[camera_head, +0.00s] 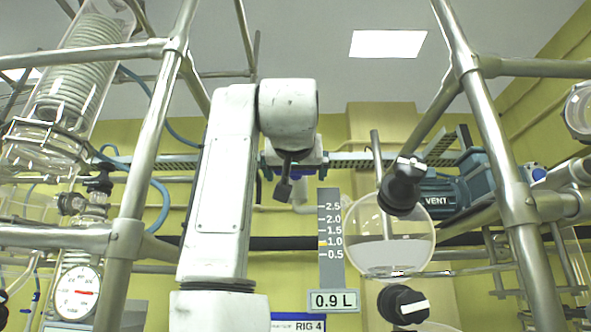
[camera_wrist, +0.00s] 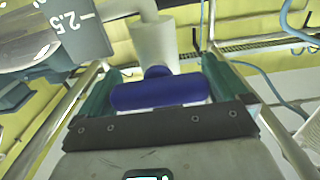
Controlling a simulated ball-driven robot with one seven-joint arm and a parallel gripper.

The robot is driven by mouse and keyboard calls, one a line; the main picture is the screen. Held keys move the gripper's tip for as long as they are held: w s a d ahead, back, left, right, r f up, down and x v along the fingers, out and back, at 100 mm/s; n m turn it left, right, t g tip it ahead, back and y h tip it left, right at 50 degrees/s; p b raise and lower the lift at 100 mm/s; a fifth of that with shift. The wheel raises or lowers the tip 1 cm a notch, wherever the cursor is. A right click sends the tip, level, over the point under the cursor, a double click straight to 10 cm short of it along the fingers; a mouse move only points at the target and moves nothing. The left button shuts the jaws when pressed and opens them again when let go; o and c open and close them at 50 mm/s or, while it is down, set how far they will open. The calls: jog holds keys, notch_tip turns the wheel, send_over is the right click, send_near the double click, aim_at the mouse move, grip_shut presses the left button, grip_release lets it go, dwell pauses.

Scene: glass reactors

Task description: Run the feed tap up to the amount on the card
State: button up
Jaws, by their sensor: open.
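The round glass vessel (camera_head: 392,232) holds pale liquid, its surface near the 1.0 mark of the grey scale (camera_head: 329,225). The card (camera_head: 333,300) below the scale reads 0.9 L. A black knob with a white bar (camera_head: 403,305) sits under the vessel; another black knob (camera_head: 400,190) is at its upper side, near a VENT label. My gripper (camera_head: 293,160) is left of the vessel, partly hidden by my arm. In the wrist view its green fingers (camera_wrist: 165,85) are open, on either side of a blue bar-shaped handle (camera_wrist: 158,92) below a white pipe (camera_wrist: 155,45). Contact is unclear.
Metal frame posts stand left (camera_head: 150,140) and right (camera_head: 500,160). A coil condenser (camera_head: 85,70) and pressure gauge (camera_head: 77,293) are at left. A blue motor (camera_head: 455,195) is behind the vessel. A RIG 4 sign (camera_head: 298,322) is low centre.

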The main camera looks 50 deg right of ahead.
jog(key=c, duration=0.7)
jog(key=shift+n, duration=2.1)
jog(key=o, duration=0.7)
jog(key=shift+a, duration=0.1)
jog(key=shift+s+a+f+b, duration=0.1)
jog(key=shift+s+a+b, duration=0.1)
jog(key=shift+a+b, duration=0.1)
jog(key=b+v, duration=0.3)
jog(key=v, duration=0.7)
